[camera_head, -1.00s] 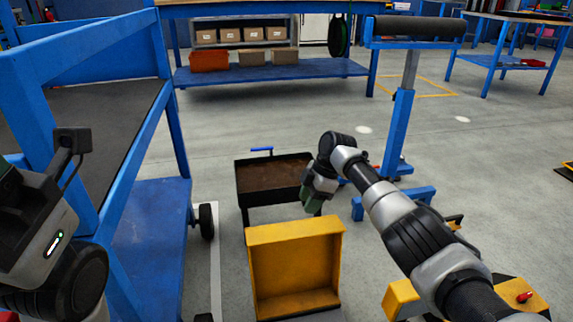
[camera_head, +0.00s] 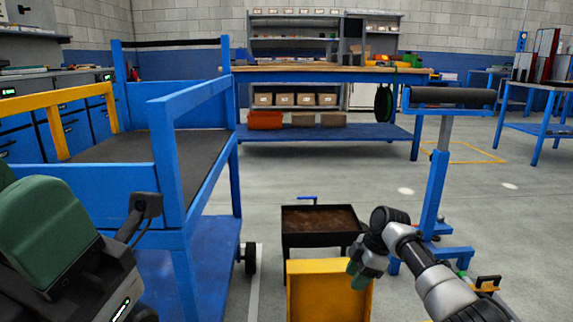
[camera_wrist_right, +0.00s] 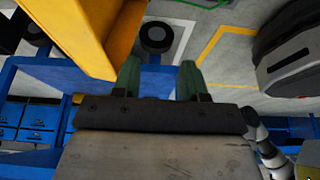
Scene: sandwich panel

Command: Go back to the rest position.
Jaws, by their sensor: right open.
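My right gripper (camera_head: 362,275) shows in the head view at the end of the right arm, pointing down beside the yellow bin. In the right wrist view its two green fingers (camera_wrist_right: 160,80) are apart with nothing between them. My left arm fills the lower left of the head view, close to the camera.
A yellow bin (camera_head: 310,292) and a black tray cart (camera_head: 318,240) stand in front. A blue trolley (camera_head: 165,165) is at left, a blue roller stand (camera_head: 435,185) at right. A blue workbench (camera_head: 330,75) stands behind.

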